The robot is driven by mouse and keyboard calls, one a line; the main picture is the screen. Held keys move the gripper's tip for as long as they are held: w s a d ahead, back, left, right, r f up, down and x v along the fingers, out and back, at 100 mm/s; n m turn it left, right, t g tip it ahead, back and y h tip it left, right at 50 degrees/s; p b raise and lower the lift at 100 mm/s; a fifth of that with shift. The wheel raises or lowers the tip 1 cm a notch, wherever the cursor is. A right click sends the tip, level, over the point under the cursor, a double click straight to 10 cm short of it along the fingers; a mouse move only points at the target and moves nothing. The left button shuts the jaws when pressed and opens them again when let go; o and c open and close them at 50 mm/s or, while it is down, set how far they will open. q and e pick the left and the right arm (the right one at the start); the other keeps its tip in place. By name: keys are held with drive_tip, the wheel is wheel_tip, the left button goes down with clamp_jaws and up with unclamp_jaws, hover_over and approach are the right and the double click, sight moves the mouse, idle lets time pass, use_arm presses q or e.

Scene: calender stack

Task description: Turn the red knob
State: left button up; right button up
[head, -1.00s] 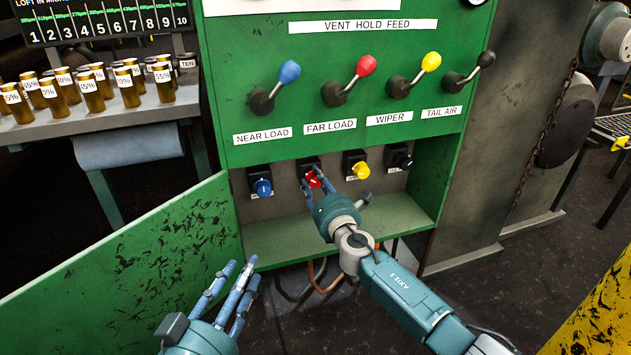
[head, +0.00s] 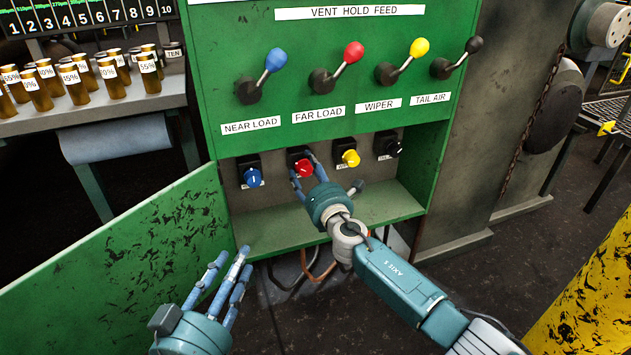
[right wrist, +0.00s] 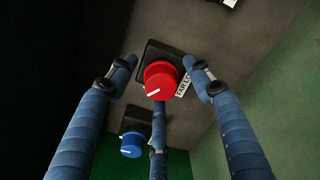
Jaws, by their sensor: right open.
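The red knob (head: 304,168) sits on a black mount in the recess under the levers, second from the left. It also shows in the right wrist view (right wrist: 160,80), with a white line on its face and a partly hidden label beside it. My right gripper (head: 307,175) is at the red knob, its fingers spread on either side. In the wrist view two fingers flank the knob with gaps and a third finger lies below it; contact cannot be told. My left gripper (head: 224,285) is open and empty, low in front of the green door.
A blue knob (head: 252,175) is left of the red one, yellow (head: 350,158) and black (head: 388,146) knobs right. Four-colour levers (head: 341,70) stand above. An open green door (head: 125,255) lies left, a green ledge (head: 385,205) below. A yellow post (head: 590,300) stands right.

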drive_tip(key=v, duration=1.1)
drive_tip(key=shift+s+d, duration=0.2)
